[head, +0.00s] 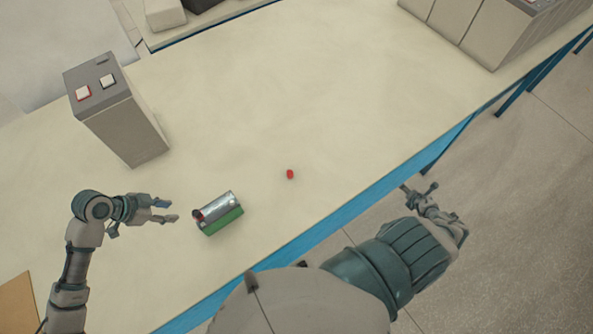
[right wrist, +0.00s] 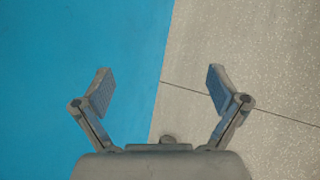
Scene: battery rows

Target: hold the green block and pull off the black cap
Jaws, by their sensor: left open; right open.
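The green block (head: 224,222) lies on the table, left of the middle, with a silver cylinder (head: 217,205) along its upper side. A small dark and red end piece (head: 198,215) shows at the cylinder's left end; I cannot make out a black cap clearly. My left gripper (head: 175,210) is open and empty, just left of that end and apart from it, its fingers pointing at it. My right gripper (head: 419,188) is out past the table's edge, far right of the block. In the right wrist view my right gripper (right wrist: 160,82) is open with nothing between its fingers.
A small red piece (head: 290,174) lies on the table right of the block. A grey box with two buttons (head: 125,120) stands at the left. Larger grey boxes (head: 480,30) stand at the top right. The table's blue edge (head: 370,190) runs diagonally; the middle is clear.

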